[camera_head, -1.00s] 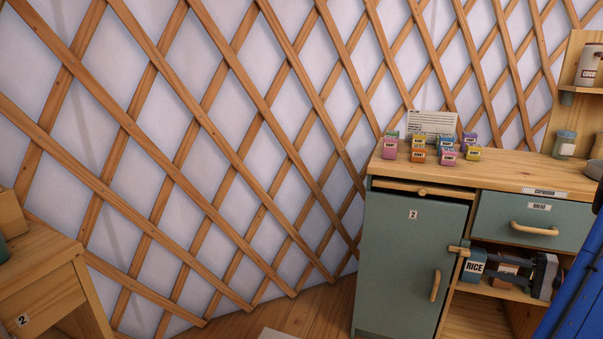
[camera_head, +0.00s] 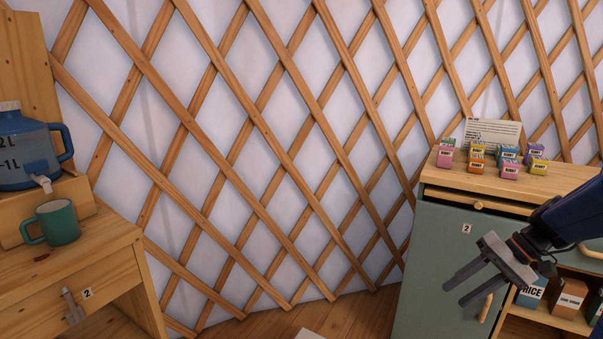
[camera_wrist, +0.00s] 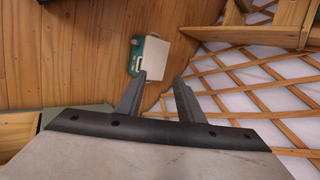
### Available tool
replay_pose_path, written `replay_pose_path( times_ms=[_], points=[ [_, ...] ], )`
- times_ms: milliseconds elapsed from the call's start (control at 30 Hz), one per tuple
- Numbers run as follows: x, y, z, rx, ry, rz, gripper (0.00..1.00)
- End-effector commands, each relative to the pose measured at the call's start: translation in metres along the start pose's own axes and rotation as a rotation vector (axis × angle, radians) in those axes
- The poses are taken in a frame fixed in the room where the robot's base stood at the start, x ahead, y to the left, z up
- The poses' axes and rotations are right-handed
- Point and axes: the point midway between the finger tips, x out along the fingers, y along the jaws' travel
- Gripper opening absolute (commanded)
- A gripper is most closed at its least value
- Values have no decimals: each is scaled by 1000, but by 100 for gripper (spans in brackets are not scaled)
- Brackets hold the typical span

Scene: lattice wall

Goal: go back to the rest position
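My gripper (camera_head: 465,282) shows at the lower right of the head view, in front of the green cupboard (camera_head: 428,262) marked 2. Its two fingers are spread apart with nothing between them. In the wrist view my gripper (camera_wrist: 160,88) points at the floor and lattice wall, fingers apart and empty. The blue part of my arm comes in from the right edge of the head view.
Several small coloured boxes (camera_head: 509,169) and a white card stand on the cupboard top. A rice box (camera_head: 531,294) is on a shelf below. At left, a wooden table (camera_head: 60,285) holds a green mug (camera_head: 58,222) and a blue jug (camera_head: 28,150). Floor between is mostly clear.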

Motion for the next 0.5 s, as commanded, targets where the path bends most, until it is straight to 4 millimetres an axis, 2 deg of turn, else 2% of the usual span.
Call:
replay_pose_path(
  times_ms=[33,200,500],
  points=[
    [5,-9,13,-25,1,41,35],
    [17,-23,50,-90,17,171,35],
    [30,-34,108,-221,94,368,35]
  ],
)
